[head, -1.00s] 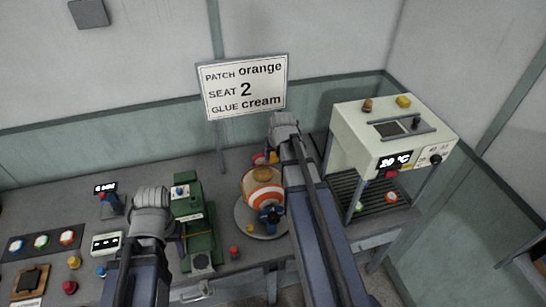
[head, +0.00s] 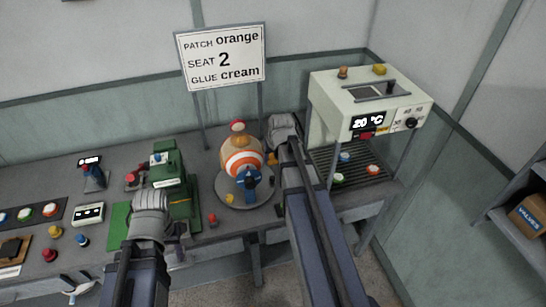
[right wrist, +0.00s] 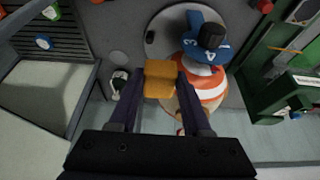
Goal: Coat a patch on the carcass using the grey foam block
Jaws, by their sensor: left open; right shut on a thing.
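The carcass, a ball with orange and white bands and a tan patch on top (head: 243,160), sits on a round grey plate (head: 233,198). A blue clamp (head: 251,178) stands at its front. My right gripper (right wrist: 162,80) is shut on a yellow-orange block (right wrist: 160,70), not visibly grey; I cannot tell whether it is the foam block. In the right wrist view the block is just left of the ball (right wrist: 212,88); contact cannot be told. In the head view it shows beside the ball's right side (head: 272,158). My left gripper (head: 150,232) is by the green press, its fingers mostly hidden.
The green press (head: 180,190) stands left of the plate. A white oven-like machine (head: 370,97) reading 20 °C stands at right with colored discs on its rack. A sign (head: 222,58) reads patch orange, seat 2, glue cream. Buttons and discs lie at left.

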